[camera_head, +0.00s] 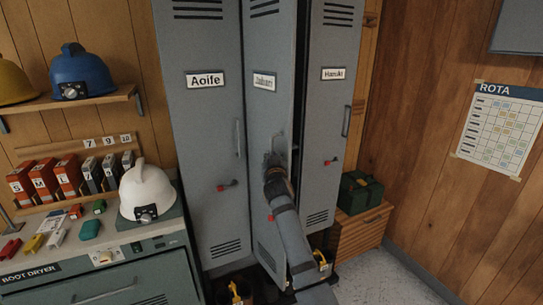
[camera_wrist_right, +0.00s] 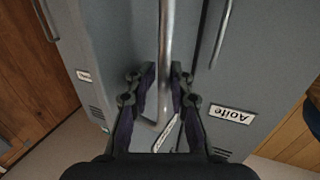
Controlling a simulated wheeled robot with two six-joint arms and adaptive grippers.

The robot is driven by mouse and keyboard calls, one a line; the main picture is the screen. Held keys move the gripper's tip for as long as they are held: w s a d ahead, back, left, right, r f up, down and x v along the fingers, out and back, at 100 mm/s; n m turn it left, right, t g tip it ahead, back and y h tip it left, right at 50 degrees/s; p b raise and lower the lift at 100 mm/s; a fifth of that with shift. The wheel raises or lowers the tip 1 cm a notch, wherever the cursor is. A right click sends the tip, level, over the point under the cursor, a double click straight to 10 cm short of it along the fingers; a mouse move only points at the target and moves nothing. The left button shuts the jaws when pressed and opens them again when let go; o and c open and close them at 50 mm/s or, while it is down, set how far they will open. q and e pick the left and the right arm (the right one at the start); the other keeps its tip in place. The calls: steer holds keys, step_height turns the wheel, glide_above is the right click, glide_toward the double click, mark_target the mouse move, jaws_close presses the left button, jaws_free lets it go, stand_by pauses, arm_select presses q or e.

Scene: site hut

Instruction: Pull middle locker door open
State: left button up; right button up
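The middle locker door (camera_head: 262,110) is grey with a small name plate and stands slightly ajar. A dark gap shows along its right edge, beside the right locker. My right gripper (camera_head: 274,162) is at the right side of this door and covers most of its handle. In the right wrist view the upright bar handle (camera_wrist_right: 167,50) runs between the two fingers of my right gripper (camera_wrist_right: 163,75), which are closed around it. A red latch piece (camera_head: 270,217) shows low on the door, beside my right arm. My left gripper is not in view.
The Aoife locker door (camera_head: 205,130) at left and the right locker door (camera_head: 328,130) look shut. A boot dryer (camera_head: 100,280) with a white helmet (camera_head: 146,192) stands at left. A green box (camera_head: 359,193) sits on a wooden cabinet at right. Yellow-and-black items lie below the lockers.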

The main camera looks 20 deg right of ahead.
steer(key=shift+o, duration=0.5)
steer(key=shift+r, duration=0.3)
steer(key=v, duration=0.7)
steer(key=shift+s, duration=0.3)
steer(key=shift+f, duration=0.15)
